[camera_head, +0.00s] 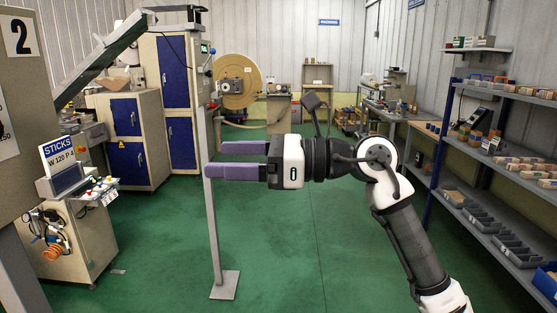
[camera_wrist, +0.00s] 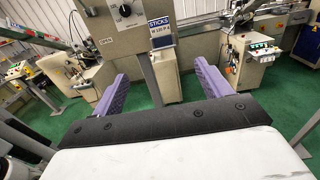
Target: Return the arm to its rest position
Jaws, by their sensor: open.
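My arm reaches up from the lower right of the head view and bends left. My gripper (camera_head: 233,160) has two purple fingers pointing left, spread apart with nothing between them. In the wrist view, the gripper (camera_wrist: 159,95) shows a purple finger on each side with a wide empty gap. A thin grey post (camera_head: 212,215) with a flat foot stands behind the fingers in the head view. I cannot tell how far the post is from them.
A stick machine (camera_head: 75,245) with a control panel stands at the left. Blue-doored cabinets (camera_head: 130,140) stand behind it. Shelves (camera_head: 515,175) with boxes and trays line the right. The green floor (camera_head: 290,250) is open in the middle. The wrist view shows a "STICKS" sign (camera_wrist: 160,31).

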